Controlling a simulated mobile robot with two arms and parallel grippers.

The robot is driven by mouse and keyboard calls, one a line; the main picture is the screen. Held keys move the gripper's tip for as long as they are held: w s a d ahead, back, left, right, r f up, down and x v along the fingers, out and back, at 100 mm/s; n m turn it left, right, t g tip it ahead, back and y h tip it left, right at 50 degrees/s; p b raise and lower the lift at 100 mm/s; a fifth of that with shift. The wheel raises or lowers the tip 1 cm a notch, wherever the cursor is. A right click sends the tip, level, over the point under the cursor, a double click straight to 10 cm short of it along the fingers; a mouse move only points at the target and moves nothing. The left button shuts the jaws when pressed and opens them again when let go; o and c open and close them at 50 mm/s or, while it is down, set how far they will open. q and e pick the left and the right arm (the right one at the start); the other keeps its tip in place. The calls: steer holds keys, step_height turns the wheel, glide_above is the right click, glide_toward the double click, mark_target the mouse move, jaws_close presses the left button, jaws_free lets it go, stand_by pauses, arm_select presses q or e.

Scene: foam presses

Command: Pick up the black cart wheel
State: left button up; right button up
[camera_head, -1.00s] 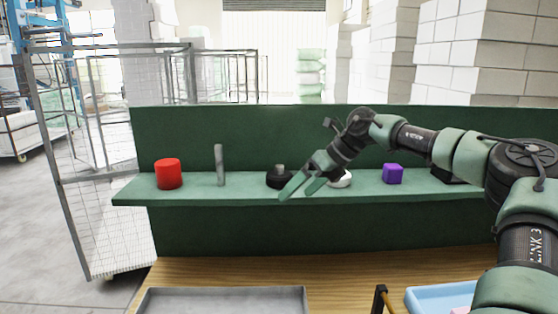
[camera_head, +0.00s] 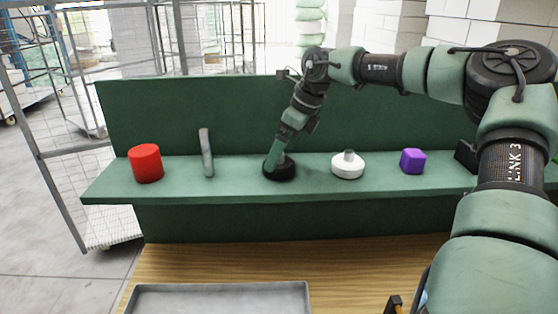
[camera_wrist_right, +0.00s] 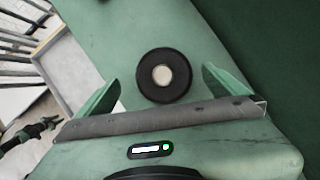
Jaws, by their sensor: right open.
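The black cart wheel (camera_head: 281,174) lies flat on the green shelf, partly hidden by my right gripper in the head view. In the right wrist view the wheel (camera_wrist_right: 164,76) is a black disc with a pale round hub, seen from above. My right gripper (camera_head: 275,163) points down at the wheel. In the right wrist view its fingers (camera_wrist_right: 160,88) are spread wide, one on each side of the wheel, with gaps between them and the rim. It is open and empty.
The green shelf (camera_head: 240,189) also holds a red cylinder (camera_head: 146,163), a grey upright bar (camera_head: 206,153), a white wheel (camera_head: 348,166) close on the right, and a purple block (camera_head: 412,161). A green back panel rises behind. A grey tray (camera_head: 220,299) sits below on the wooden table.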

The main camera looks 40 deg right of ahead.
mark_target(280, 162)
steer(key=shift+d+p+x, duration=0.1)
steer(key=shift+p+x, duration=0.1)
steer(key=shift+x, duration=0.6)
steer(key=shift+d+p+x, duration=0.15)
steer(key=shift+p+x, duration=0.05)
steer(key=shift+x, duration=0.55)
steer(key=shift+c, duration=0.7)
steer(key=c, duration=1.5)
steer(key=shift+r, duration=0.1)
steer(key=shift+c, duration=0.2)
steer(key=shift+w+r, duration=0.1)
